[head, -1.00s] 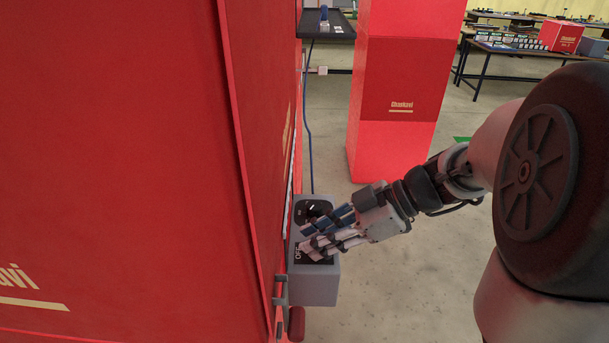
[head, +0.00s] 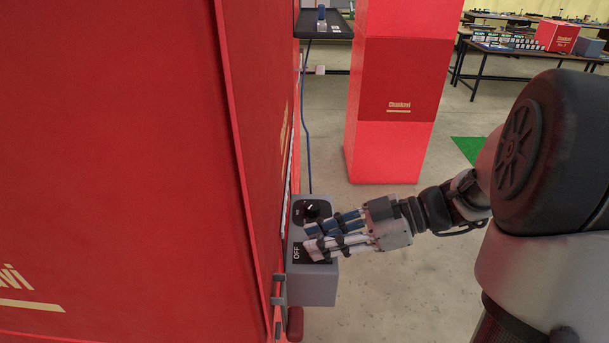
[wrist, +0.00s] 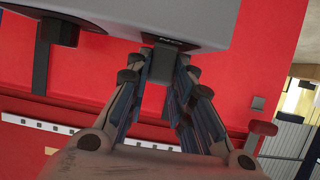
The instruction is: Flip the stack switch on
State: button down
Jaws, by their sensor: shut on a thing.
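The stack switch is a grey box (head: 312,285) on the side of the red stack, with a black dial plate (head: 311,210) and a black label reading OFF (head: 297,252). My gripper (head: 312,238) reaches it from the right, its fingers across the front of the box between dial and label. In the wrist view the box (wrist: 190,18) is at the top, and a dark grey lever (wrist: 162,64) sticks out of it. My gripper (wrist: 160,78) is shut on this lever, one finger on each side. The lever is hidden by the fingers in the head view.
The tall red stack (head: 110,150) fills the left, close beside the box. A red pillar (head: 400,100) stands behind, with a blue cable (head: 307,130) running down to the box. A small dark shelf (head: 325,28) is above. Floor to the right is open.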

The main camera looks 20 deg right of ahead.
jog(key=c, duration=1.4)
grip_release()
jog(key=shift+s+a, duration=0.25)
jog(key=shift+s, duration=0.1)
jog(key=shift+d, duration=0.1)
jog(key=shift+d, duration=0.1)
jog(key=v, duration=1.1)
jog(key=shift+s+r, duration=0.35)
